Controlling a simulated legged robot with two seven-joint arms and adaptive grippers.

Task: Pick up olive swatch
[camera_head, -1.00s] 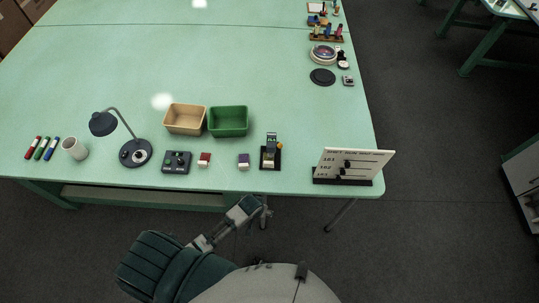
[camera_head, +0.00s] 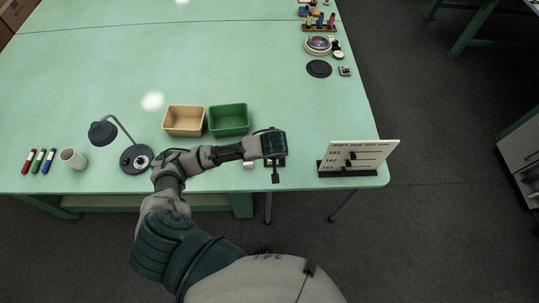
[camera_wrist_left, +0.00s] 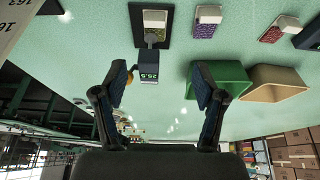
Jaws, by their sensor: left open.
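In the left wrist view, a small pale block with a greyish-olive face (camera_wrist_left: 154,20) sits on the black base of a gauge (camera_wrist_left: 148,66) whose display reads 25.5. It looks like the olive swatch, though its colour is hard to tell. A purple block (camera_wrist_left: 206,22) and a dark red block (camera_wrist_left: 277,27) lie beside the gauge. My left gripper (camera_wrist_left: 158,70) is open and empty, its two fingers apart with the gauge between them in that view. In the head view my left gripper (camera_head: 276,176) is over the gauge and hides most of it. My right gripper is not in view.
A tan bin (camera_head: 184,134) and a green bin (camera_head: 229,133) stand behind my left arm. A numbered board (camera_head: 358,154) stands at the right front corner. A desk lamp (camera_head: 103,132), a cup (camera_head: 72,158) and markers (camera_head: 39,161) are at left. The table's middle is clear.

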